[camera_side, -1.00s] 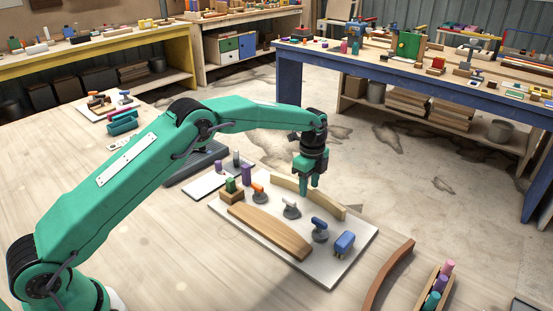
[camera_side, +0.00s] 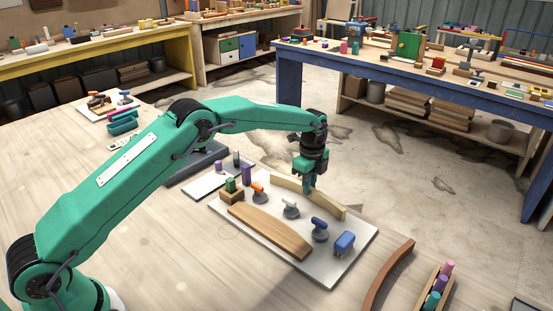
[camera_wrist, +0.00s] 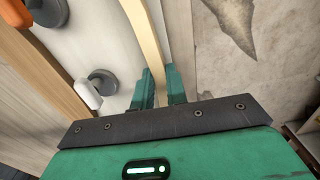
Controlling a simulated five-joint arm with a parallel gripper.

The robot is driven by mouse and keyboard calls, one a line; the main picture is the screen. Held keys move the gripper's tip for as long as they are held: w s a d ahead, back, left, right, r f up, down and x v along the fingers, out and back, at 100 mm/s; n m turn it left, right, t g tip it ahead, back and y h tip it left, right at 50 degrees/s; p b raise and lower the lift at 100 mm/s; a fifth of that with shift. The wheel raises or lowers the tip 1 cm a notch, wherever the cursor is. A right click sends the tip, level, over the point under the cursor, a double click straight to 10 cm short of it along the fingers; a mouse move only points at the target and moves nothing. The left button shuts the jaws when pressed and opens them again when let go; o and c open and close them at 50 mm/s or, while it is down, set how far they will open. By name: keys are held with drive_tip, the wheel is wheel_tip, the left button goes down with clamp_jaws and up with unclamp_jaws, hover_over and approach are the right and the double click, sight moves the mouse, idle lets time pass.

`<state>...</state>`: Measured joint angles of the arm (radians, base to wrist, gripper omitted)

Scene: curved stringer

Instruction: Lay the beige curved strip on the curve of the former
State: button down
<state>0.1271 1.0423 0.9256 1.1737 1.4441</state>
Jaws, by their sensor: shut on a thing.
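The beige curved strip (camera_side: 328,205) stands on edge at the far side of the white board (camera_side: 335,275). My gripper (camera_side: 308,189) is above the middle of the strip and is shut on it. In the wrist view the strip (camera_wrist: 147,32) runs between the two green fingers of my gripper (camera_wrist: 159,88). The wooden curved block (camera_side: 270,232), which looks like the former, lies on the near side of the board. Its edge also shows in the wrist view (camera_wrist: 52,78). The strip and the block are apart.
Clamps stand between strip and block: an orange-topped one (camera_side: 259,192), a white-topped one (camera_side: 291,207) and a blue-topped one (camera_side: 319,230). A blue object (camera_side: 344,243) sits at the board's right. A brown curved strip (camera_side: 387,277) and a tray of pegs (camera_side: 436,289) lie further right.

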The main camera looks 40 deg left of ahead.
drive_tip(key=shift+r, duration=0.1)
drive_tip(key=shift+r, duration=0.55)
wheel_tip(320, 180, up, 3)
drive_tip(key=shift+f, duration=0.1)
drive_tip(key=s+d+r, duration=0.7)
drive_tip(key=d, duration=0.2)
drive_tip(key=shift+s, duration=0.1)
drive_tip(key=s+a+f, duration=0.1)
drive_tip(key=s+a, duration=0.4)
drive_tip(key=a, duration=0.4)
drive_tip(key=shift+s+f, duration=0.2)
drive_tip(key=shift+f, duration=0.15)
drive_tip(key=shift+f, duration=0.1)
idle(0.4)
drive_tip(key=shift+f, duration=2.75)
